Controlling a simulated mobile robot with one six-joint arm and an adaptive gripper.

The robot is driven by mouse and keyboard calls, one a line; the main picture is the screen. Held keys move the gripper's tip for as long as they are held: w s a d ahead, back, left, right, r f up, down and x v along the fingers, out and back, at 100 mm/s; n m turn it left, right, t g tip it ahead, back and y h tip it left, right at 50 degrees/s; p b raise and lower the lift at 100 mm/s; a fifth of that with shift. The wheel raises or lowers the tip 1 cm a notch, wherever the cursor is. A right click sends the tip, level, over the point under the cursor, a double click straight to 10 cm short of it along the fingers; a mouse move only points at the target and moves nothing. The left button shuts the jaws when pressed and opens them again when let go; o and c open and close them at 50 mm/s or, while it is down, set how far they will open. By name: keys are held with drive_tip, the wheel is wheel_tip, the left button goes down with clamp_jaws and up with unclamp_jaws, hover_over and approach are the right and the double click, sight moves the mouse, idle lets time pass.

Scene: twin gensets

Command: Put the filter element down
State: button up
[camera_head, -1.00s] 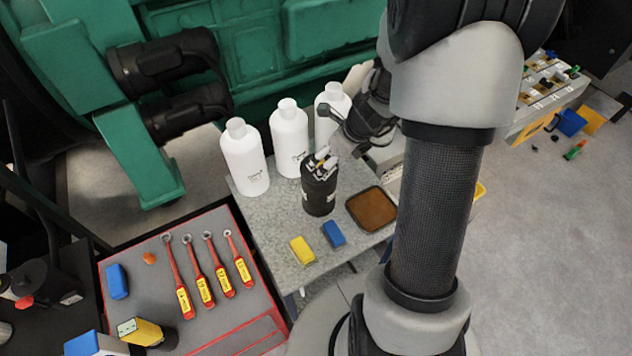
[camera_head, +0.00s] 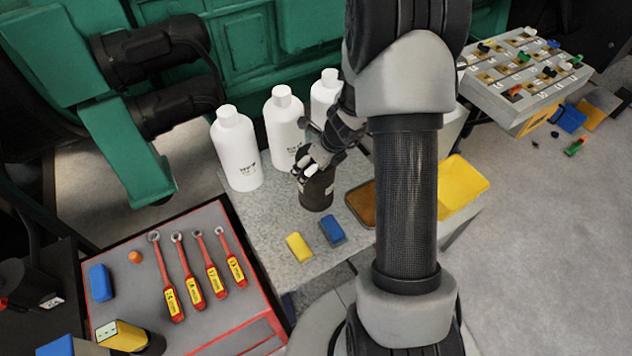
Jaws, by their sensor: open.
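A dark cylinder (camera_head: 317,192) stands upright on the grey speckled table (camera_head: 268,222), in front of the white bottles. It may be the filter element, but I cannot tell for sure. My gripper (camera_head: 306,168) is open at the top of the dark cylinder and hides part of it. Small pale pieces show there. I cannot tell whether the fingers touch the cylinder. No object shows clearly held in the fingers.
White bottles (camera_head: 237,152) stand behind the cylinder. A brown tray (camera_head: 360,203), a yellow bin (camera_head: 462,185), a blue block (camera_head: 332,229) and a yellow block (camera_head: 299,246) lie nearby. A red-edged tray (camera_head: 222,326) holds several wrenches.

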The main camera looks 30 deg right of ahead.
drive_tip(key=shift+c, duration=0.6)
drive_tip(key=c, duration=1.4)
drive_tip(key=shift+c, duration=1.2)
drive_tip(key=shift+r, duration=0.2)
